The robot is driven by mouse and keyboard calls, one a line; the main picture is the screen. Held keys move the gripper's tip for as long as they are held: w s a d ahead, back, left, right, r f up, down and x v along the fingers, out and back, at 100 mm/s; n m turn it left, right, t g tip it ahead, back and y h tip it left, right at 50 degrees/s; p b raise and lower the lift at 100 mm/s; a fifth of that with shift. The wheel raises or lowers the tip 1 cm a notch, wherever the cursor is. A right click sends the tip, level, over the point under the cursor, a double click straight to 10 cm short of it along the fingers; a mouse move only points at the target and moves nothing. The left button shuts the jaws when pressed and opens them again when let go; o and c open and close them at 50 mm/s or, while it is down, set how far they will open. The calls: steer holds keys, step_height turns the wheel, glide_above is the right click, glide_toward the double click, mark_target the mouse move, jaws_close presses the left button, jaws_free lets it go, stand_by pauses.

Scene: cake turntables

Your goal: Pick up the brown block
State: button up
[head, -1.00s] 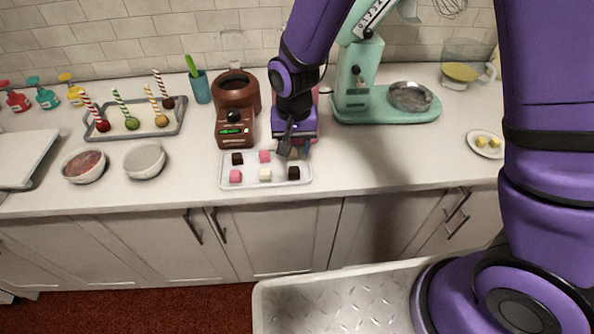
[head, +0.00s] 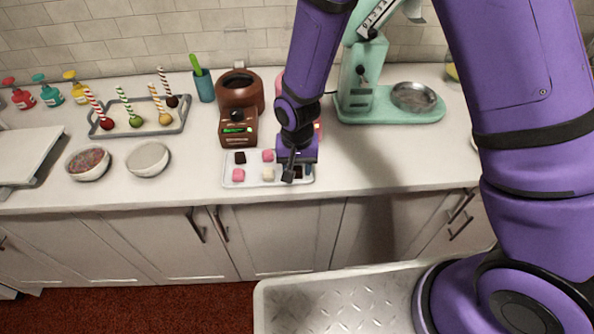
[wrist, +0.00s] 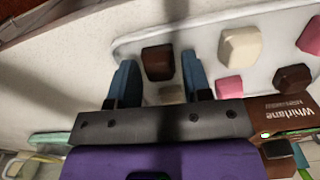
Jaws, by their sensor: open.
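The white tray (head: 228,183) holds small brown, pink and white blocks. In the wrist view, a brown block (wrist: 158,62) lies on the tray between my gripper's (wrist: 160,77) two blue fingers, with a gap on both sides. It is the front-right block and is mostly hidden by my gripper (head: 299,170) in the head view. My gripper is open and empty, low over the tray's right end. A second brown block (head: 240,158) sits at the tray's back left; it also shows in the wrist view (wrist: 293,78).
Pink blocks (head: 238,175) and a white block (head: 268,174) lie close to the left. A cream block (wrist: 170,95) is partly hidden by my gripper. A brown melting machine (head: 238,115) and a mint mixer (head: 388,105) stand behind.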

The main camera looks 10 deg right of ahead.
mark_target(297, 173)
steer(key=c, duration=0.7)
steer(key=shift+r, duration=0.15)
step_height(297, 173, up, 10)
steer(key=shift+f, duration=0.15)
stand_by(0.3)
